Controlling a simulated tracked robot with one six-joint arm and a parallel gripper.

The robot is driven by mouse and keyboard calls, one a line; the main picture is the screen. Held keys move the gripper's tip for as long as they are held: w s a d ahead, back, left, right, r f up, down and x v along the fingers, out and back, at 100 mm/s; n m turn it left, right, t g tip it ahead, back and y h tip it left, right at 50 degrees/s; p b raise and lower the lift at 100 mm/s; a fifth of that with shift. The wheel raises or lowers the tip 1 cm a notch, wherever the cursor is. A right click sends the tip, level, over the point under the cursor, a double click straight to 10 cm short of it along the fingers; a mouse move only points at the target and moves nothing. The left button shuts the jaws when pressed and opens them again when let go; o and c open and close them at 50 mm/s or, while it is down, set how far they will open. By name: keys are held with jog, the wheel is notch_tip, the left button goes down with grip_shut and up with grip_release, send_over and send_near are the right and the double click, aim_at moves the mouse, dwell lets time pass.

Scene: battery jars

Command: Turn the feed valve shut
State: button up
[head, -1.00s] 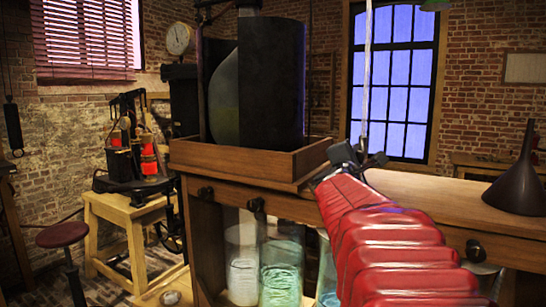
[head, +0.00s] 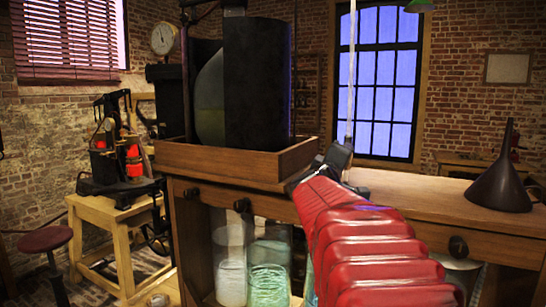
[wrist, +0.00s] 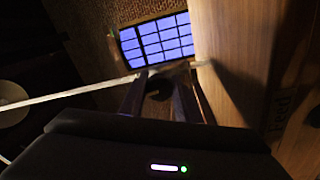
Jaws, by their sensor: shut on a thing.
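My gripper (head: 334,166) is at the end of my red-sleeved arm, at the back edge of the wooden bench, right of the tray. In the wrist view its two dark fingers (wrist: 160,80) are closed around a small pale piece (wrist: 174,69), which I take to be the feed valve's handle; the fingers and dim light hide most of it. A thin pale pipe or cord (head: 349,85) rises from there, and it also crosses the wrist view (wrist: 60,93).
A wooden tray (head: 225,160) with dark tanks stands left of my gripper. A dark funnel (head: 500,185) stands on the bench (head: 420,196) at right. Glass jars (head: 268,285) stand beneath the bench. The bench top between gripper and funnel is clear.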

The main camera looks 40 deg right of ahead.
jog(key=shift+d+f+m, duration=0.1)
jog(key=shift+f+m, duration=0.25)
jog(key=shift+m, duration=0.25)
jog(key=o, duration=1)
jog(key=shift+r, duration=0.2)
jog(key=shift+o, duration=0.2)
jog(key=v, duration=1.4)
jog(key=shift+w, duration=0.1)
